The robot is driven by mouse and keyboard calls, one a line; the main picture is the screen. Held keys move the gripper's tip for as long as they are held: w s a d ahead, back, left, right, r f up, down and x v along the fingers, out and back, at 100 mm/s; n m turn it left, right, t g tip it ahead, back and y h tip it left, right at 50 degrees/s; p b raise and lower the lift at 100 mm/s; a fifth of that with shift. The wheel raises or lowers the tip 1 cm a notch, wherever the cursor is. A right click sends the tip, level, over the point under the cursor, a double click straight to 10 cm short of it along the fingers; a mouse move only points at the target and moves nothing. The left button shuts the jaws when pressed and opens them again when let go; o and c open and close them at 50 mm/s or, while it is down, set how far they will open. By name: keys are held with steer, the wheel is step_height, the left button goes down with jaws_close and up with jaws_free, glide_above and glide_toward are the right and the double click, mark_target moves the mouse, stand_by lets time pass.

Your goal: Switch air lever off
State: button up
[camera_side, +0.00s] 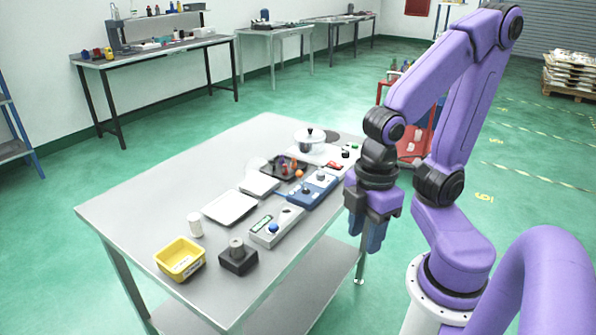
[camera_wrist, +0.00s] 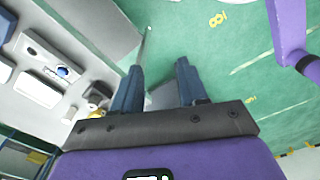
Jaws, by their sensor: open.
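My gripper (camera_side: 371,232) points down just off the table's right-hand edge, with nothing between its fingers. In the wrist view my gripper's (camera_wrist: 160,75) two blue fingers stand apart over the green floor. A blue control box (camera_side: 312,191) with a dark knob lies on the table, left of my gripper. A grey box (camera_side: 277,227) with a blue round knob and a green panel lies nearer the camera. A grey box with a blue knob also shows in the wrist view (camera_wrist: 45,55). I cannot tell which part is the air lever.
The steel table (camera_side: 140,212) also bears a yellow bin (camera_side: 180,259), a dark block with a grey cylinder (camera_side: 238,257), a white bottle (camera_side: 195,224), a white tray (camera_side: 230,207) and a lidded pot (camera_side: 309,139). A red cart (camera_side: 412,140) stands behind my arm.

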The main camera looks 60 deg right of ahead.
steer(key=c, duration=0.5)
steer(key=shift+w+a, duration=0.1)
steer(key=shift+w, duration=0.15)
jaws_close()
steer(key=w+r+m+h, duration=0.25)
steer(key=w+m, duration=0.65)
steer(key=w, duration=1.5)
steer(key=w+d+f+m+g, duration=0.1)
steer(key=w+d+f+m, duration=0.1)
steer(key=w+d+m, duration=0.2)
steer(key=w+d+f+m+g+h, duration=0.1)
steer(key=w+d+m, duration=0.4)
steer(key=w+d, duration=0.5)
steer(key=shift+w+d+f+g, duration=0.15)
steer(key=shift+d+f+g, duration=0.55)
steer(key=shift+d, duration=1.4)
steer(key=shift+f+h, duration=0.2)
steer(key=shift+h, duration=0.05)
